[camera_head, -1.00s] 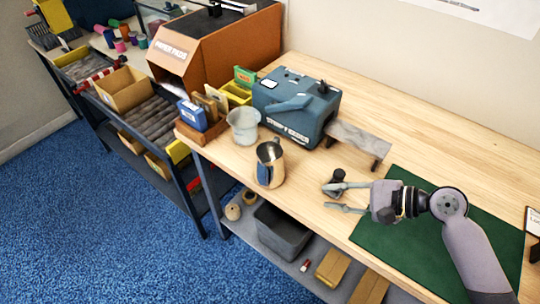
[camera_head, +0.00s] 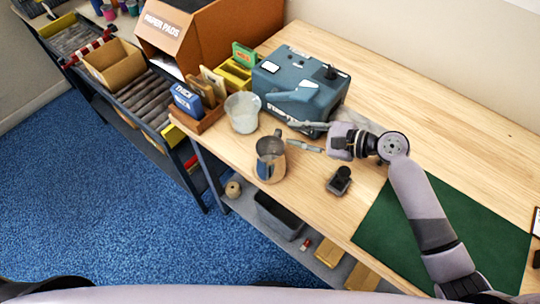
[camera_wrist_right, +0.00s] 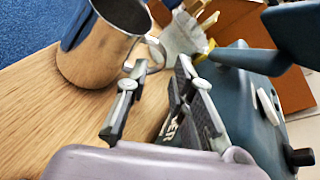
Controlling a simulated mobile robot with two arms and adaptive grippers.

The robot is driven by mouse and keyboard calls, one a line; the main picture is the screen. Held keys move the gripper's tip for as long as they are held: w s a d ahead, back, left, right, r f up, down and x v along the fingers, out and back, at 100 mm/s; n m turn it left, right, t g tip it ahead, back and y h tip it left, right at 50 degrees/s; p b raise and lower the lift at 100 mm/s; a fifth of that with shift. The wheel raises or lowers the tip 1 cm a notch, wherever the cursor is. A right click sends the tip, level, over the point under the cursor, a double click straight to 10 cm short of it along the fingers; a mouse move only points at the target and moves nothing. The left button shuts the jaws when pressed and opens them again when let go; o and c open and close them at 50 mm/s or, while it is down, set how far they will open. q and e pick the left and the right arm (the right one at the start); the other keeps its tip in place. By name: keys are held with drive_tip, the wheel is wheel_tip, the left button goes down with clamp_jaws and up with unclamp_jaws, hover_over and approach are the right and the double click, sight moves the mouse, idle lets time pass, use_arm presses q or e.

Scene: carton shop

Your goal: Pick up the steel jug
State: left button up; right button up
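The steel jug (camera_head: 270,160) stands upright near the front edge of the wooden bench. Its handle is on the far side, turned towards the back right. In the right wrist view the jug (camera_wrist_right: 100,45) is at the upper left, with its handle (camera_wrist_right: 153,52) just beyond the finger on that side. My right gripper (camera_head: 302,136) is open and empty, just right of the jug and in front of the blue machine. In the right wrist view its two fingers (camera_wrist_right: 157,78) are apart with nothing between them. My left gripper does not show.
A blue tape machine (camera_head: 300,85) stands close behind my right gripper. A translucent cup (camera_head: 242,112) is left of the jug. A small black object (camera_head: 340,181) and a green mat (camera_head: 440,240) lie to the right. The bench behind the mat is clear.

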sight(279, 133)
drive_tip(key=shift+p+x, duration=0.35)
drive_tip(key=shift+x, duration=0.6)
drive_tip(key=p+x, duration=0.1)
drive_tip(key=x, duration=0.2)
drive_tip(key=shift+w+a+f, duration=0.15)
drive_tip(key=shift+a, duration=0.1)
drive_tip(key=shift+a+f, duration=0.2)
drive_tip(key=shift+a, duration=0.05)
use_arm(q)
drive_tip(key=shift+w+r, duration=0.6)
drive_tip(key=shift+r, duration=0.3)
use_arm(e)
drive_tip(key=shift+d, duration=0.1)
drive_tip(key=shift+c, duration=0.7)
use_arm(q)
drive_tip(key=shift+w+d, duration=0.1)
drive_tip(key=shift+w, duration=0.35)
use_arm(e)
clamp_jaws()
